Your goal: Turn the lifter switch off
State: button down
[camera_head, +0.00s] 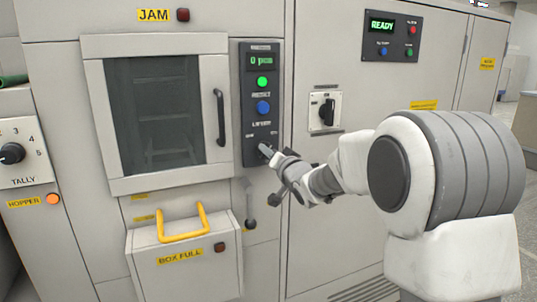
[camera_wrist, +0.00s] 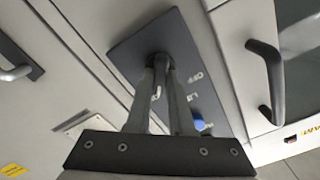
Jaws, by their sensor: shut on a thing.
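The lifter switch (camera_head: 264,148) is a small lever at the bottom of a dark control panel (camera_head: 249,105), below the LIFTER label and the blue button. My gripper (camera_head: 271,155) reaches it from the right, with the fingers at the lever. In the wrist view, my gripper (camera_wrist: 160,78) is shut on the lifter switch (camera_wrist: 158,62), with a finger on each side of its dark base and a pale tip between them. The OFF label shows on the panel beside it. The fingers partly hide the lever, and I cannot tell its exact position.
A windowed door with a dark handle (camera_head: 220,117) stands left of the panel. A rotary switch (camera_head: 326,111) is to the right. Below are a dark lever (camera_head: 250,205) and a BOX FULL bin with a yellow handle (camera_head: 184,236). A READY panel (camera_head: 391,36) is at upper right.

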jog(key=shift+s+a+f+n+b, duration=0.1)
jog(key=shift+n+b, duration=2.5)
jog(key=shift+n, duration=1.2)
jog(key=shift+a+n+b, duration=0.1)
jog(key=shift+n+b, duration=2.5)
jog(key=shift+n, duration=1.2)
jog(key=c, duration=0.8)
grip_release()
